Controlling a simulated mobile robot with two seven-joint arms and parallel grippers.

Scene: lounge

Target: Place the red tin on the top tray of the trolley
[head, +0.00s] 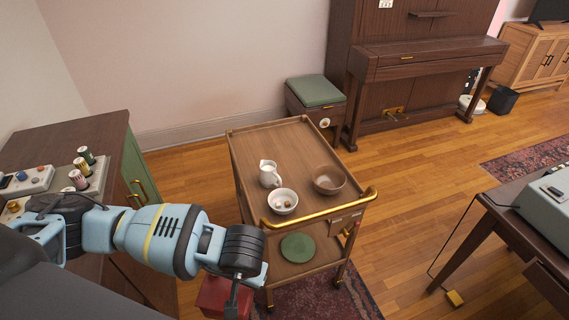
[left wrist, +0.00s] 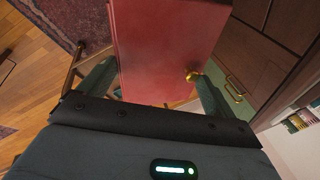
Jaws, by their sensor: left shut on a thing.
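The red tin (head: 211,298) is at the lower edge of the head view, in front of the trolley and partly hidden by my left arm. It fills the middle of the left wrist view (left wrist: 165,48), between the two fingers. My left gripper (head: 236,302) is shut on the red tin. The trolley's wooden top tray (head: 268,140) is beyond the gripper, up and to the right. On it stand a white jug (head: 269,174), a white bowl (head: 284,203) with small things in it, and a brown bowl (head: 329,180). My right gripper is not in view.
A brass handle (head: 320,220) crosses the trolley's near end. A green plate (head: 298,248) lies on its lower shelf. The top tray's far half is bare. A cabinet (head: 85,132) with spools stands left, and a desk with a typewriter-like machine (head: 546,205) right.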

